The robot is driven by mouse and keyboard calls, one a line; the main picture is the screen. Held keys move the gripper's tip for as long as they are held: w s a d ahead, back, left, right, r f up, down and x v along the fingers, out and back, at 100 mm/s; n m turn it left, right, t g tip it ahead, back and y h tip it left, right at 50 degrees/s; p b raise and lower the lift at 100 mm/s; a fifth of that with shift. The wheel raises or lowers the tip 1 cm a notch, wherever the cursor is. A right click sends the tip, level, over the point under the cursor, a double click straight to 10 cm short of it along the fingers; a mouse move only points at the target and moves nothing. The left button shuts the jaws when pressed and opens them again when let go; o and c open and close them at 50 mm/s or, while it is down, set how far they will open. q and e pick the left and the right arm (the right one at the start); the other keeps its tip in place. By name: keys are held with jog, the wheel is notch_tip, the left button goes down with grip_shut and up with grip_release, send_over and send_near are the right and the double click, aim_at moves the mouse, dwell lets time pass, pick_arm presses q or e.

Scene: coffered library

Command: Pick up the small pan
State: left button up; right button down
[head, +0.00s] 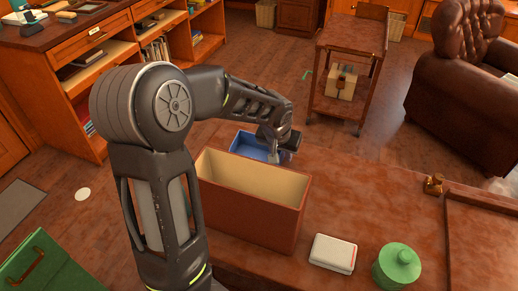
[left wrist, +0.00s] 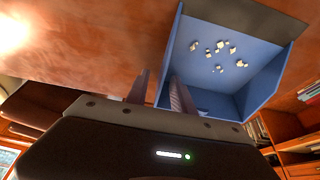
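The small pan is a blue, square, open-topped tray (head: 243,146) on the table behind a large box, at the middle of the head view. It also shows in the left wrist view (left wrist: 262,98), with several small whitish bits on its floor. My left gripper (head: 274,156) points down at the pan's right side in the head view. In the left wrist view its two fingers (left wrist: 160,90) stand apart on either side of one pan wall, one finger inside and one outside. I cannot see firm contact with the wall. My right gripper is not in view.
A tall open box (head: 255,208), red-brown outside and cream inside, stands just in front of the pan. A white case (head: 333,252), a green lidded jar (head: 397,265) and a small brass object (head: 433,185) stand on the table (head: 365,200). The tabletop right of the pan is clear.

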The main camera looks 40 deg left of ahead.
pick_arm(q)
jog(key=shift+f, duration=0.1)
jog(key=shift+c, duration=0.3)
grip_shut()
dwell(0.4)
dwell(1.0)
